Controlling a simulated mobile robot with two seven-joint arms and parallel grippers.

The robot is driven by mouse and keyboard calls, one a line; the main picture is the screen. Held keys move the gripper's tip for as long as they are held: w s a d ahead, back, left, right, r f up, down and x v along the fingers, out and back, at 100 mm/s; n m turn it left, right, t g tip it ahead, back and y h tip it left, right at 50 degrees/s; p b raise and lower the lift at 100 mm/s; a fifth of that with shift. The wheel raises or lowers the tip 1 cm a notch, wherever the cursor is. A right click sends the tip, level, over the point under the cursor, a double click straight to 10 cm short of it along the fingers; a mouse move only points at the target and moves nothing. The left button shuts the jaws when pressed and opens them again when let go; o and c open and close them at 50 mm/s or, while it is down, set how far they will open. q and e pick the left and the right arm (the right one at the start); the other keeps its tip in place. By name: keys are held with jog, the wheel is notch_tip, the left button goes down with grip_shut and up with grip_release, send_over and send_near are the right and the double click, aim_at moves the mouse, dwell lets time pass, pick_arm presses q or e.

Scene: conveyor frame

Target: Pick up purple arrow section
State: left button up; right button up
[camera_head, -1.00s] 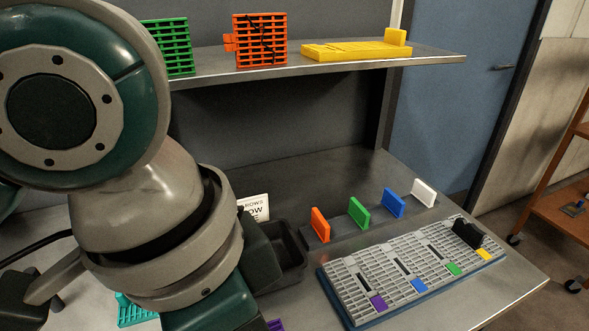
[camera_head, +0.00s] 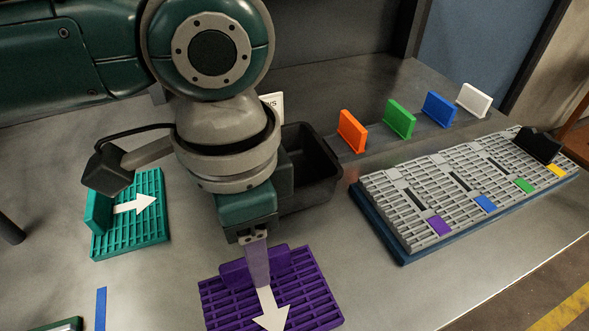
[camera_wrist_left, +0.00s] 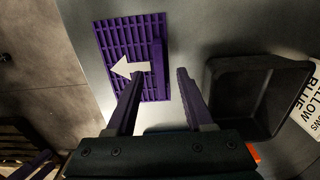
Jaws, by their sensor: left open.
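The purple arrow section (camera_head: 318,288) is a flat slotted plate with a white arrow and an upright purple handle (camera_head: 290,258), lying on the grey table at the bottom of the head view. It also shows in the left wrist view (camera_wrist_left: 115,38), with its handle (camera_wrist_left: 158,68) upright on it. My left gripper (camera_head: 258,280) points down above the plate, near the handle. In the left wrist view its two fingers (camera_wrist_left: 160,80) are apart, with the handle lying between their tips in the picture. No grip on it shows.
A teal arrow section (camera_head: 145,232) lies to the left. A black bin (camera_head: 320,165) stands behind my left gripper. The grey slotted board (camera_head: 450,200) on a blue base lies right, with coloured upright tabs (camera_head: 400,118) behind it. Table between purple plate and board is clear.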

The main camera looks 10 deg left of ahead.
aim_at(267, 298)
pick_arm(q)
notch_tip(267, 298, down, 3)
jog(key=shift+r, duration=0.1)
grip_shut()
dwell(0.4)
